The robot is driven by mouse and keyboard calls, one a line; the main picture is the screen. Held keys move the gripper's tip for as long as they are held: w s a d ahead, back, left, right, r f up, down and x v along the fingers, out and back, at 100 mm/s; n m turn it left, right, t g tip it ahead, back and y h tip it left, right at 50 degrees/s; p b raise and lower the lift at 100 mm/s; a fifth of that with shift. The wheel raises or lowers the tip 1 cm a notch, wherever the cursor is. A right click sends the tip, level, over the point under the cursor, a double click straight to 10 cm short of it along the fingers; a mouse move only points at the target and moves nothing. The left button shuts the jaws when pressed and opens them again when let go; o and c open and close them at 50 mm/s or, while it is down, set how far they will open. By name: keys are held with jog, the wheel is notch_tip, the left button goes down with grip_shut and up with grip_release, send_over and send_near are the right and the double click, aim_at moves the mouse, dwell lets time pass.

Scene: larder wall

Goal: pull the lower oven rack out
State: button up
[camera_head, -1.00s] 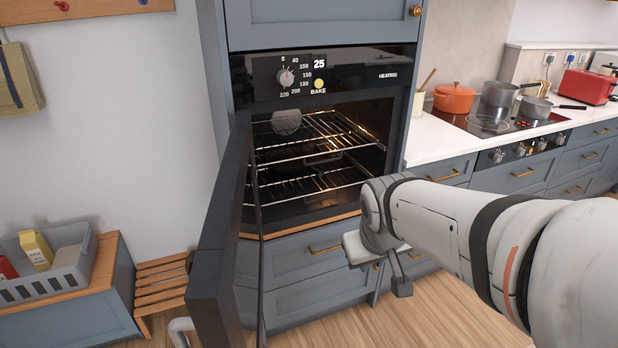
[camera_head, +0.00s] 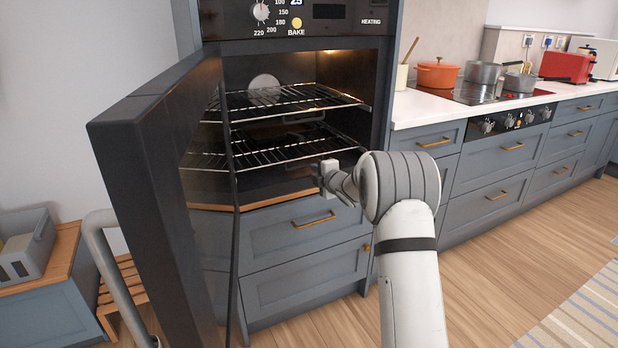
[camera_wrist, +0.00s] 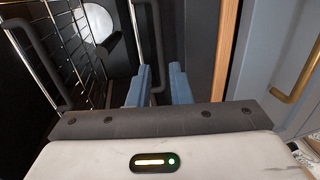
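The lower oven rack (camera_head: 270,157) sits inside the open oven, below the upper rack (camera_head: 290,98). In the wrist view, which is turned sideways, a dark loop handle (camera_wrist: 156,35) hangs from the lower rack's front bar. My gripper (camera_wrist: 158,82) has its two blue fingers apart, one on each side of the handle's near end. I see no clear sign that they press on it. In the head view my gripper (camera_head: 328,178) is at the front right of the lower rack, and its fingertips are hard to make out.
The oven door (camera_head: 160,170) stands open at the left. A wooden strip (camera_head: 275,200) and drawers with brass handles (camera_head: 313,219) are below the oven. The upper rack's dark handle (camera_head: 304,119) hangs above my gripper. Free floor (camera_head: 490,270) lies at the right.

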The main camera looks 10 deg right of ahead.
aim_at(305, 166)
jog(key=shift+x, duration=3.95)
jog(key=shift+a, duration=0.1)
grip_shut()
